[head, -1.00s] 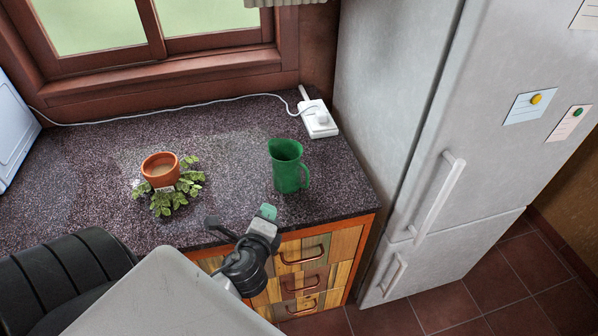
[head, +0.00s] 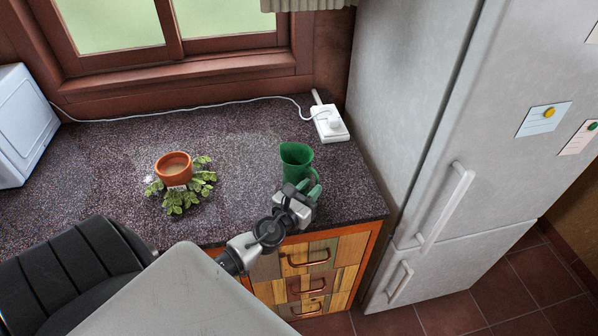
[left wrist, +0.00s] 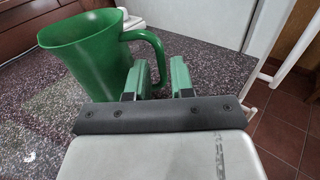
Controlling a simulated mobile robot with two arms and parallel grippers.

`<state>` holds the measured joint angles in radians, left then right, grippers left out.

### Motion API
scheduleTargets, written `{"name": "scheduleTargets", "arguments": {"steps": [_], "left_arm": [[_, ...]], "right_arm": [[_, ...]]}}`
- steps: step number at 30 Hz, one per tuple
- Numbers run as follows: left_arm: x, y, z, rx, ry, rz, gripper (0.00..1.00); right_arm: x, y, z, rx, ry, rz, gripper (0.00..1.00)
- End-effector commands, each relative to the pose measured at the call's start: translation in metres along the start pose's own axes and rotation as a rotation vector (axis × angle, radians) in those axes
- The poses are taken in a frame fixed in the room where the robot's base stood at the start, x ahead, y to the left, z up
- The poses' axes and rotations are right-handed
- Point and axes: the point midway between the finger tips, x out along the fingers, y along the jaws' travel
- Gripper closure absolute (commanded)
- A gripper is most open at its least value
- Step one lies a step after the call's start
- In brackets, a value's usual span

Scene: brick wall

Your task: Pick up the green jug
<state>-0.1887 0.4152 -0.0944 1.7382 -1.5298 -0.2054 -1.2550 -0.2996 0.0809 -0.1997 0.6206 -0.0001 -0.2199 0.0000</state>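The green jug (head: 296,158) stands upright on the dark speckled counter (head: 240,140), near its front right part. In the left wrist view the jug (left wrist: 88,50) fills the upper left, with its handle (left wrist: 154,45) curving toward the right. My left gripper (head: 309,186) is just in front of the jug, at its handle side. In the left wrist view its two green fingers (left wrist: 158,78) are apart, and the lower handle shows in the gap between them. I cannot tell whether a finger touches it. My right gripper is not in view.
A potted plant (head: 174,167) stands left of the jug. A white socket box (head: 330,124) with a cable lies behind it to the right. A tall fridge (head: 400,110) stands right of the counter. A white appliance (head: 20,125) is at the far left.

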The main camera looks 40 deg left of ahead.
Motion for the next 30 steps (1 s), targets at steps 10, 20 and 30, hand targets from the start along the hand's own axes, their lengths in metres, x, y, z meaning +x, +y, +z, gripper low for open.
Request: {"name": "scheduleTargets", "arguments": {"steps": [10,20,30], "left_arm": [[0.045,-0.001,-0.007,-0.002,-0.002,0.001,0.77],[0.048,-0.001,-0.007,-0.002,0.000,0.000,0.83],[0.048,-0.001,-0.006,-0.001,-0.003,0.001,1.00]], "right_arm": [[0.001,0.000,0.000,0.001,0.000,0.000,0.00],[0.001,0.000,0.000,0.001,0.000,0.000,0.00],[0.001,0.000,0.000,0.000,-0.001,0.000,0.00]]}}
